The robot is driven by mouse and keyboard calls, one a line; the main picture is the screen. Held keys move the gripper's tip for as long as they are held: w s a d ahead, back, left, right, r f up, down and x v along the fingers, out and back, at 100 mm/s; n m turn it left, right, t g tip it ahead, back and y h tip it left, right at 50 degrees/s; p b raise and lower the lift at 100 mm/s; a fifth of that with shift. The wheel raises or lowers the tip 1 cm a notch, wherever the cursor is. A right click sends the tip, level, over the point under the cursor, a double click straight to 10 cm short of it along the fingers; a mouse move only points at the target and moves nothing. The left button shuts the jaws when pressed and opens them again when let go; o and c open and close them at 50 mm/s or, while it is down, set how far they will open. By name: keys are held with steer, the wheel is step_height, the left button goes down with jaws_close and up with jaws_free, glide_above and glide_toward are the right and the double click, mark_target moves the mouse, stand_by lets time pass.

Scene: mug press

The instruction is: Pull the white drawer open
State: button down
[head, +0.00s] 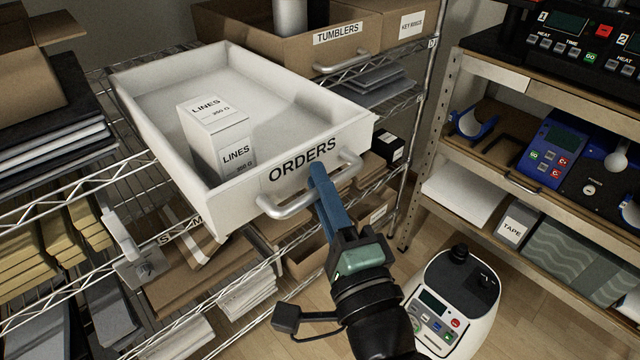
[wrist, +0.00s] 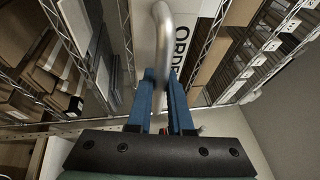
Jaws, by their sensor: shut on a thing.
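The white drawer (head: 225,193) labelled ORDERS stands out from the wire rack, its inside visible from above. A white box (head: 216,138) labelled LINES stands inside it. The drawer's grey bar handle (head: 286,208) runs along its front below the label. My gripper (head: 317,180) has its blue fingers shut on the handle near its middle. In the wrist view the handle (wrist: 161,45) passes between the two blue fingers, with part of the drawer front (wrist: 182,30) behind it.
A cardboard TUMBLERS bin (head: 330,38) sits on the shelf behind the drawer. A wooden shelf unit (head: 540,110) with devices stands at the right. A white device with buttons (head: 455,300) is low beside my arm. Some bare floor (head: 550,325) shows at lower right.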

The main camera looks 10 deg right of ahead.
steer(key=c, duration=1.1)
jaws_free()
steer(key=shift+s, duration=0.1)
steer(key=b+v, duration=0.2)
steer(key=v, duration=1)
steer(key=shift+s+b, duration=0.4)
steer(key=shift+d+f, duration=0.1)
steer(key=shift+d, duration=0.05)
steer(key=w+a+r+n+t+h, duration=0.15)
steer(key=w+r+n, duration=0.35)
steer(key=r, duration=0.5)
steer(key=w+a+r+n+t+y, duration=0.1)
steer(key=w+a+r+n+t, duration=0.2)
steer(key=r+n, duration=0.6)
steer(key=s+a+r+n+t+h+p, duration=0.1)
steer(key=s+r+h+p, duration=0.1)
steer(key=r+p, duration=0.7)
steer(key=s+a+r+n+t+h+p, duration=0.1)
steer(key=r+p, duration=0.7)
steer(key=r, duration=1.4)
steer(key=shift+s+r+t+h+p, duration=0.25)
steer(key=shift+s+t+h+p, duration=0.2)
steer(key=shift+t, duration=0.3)
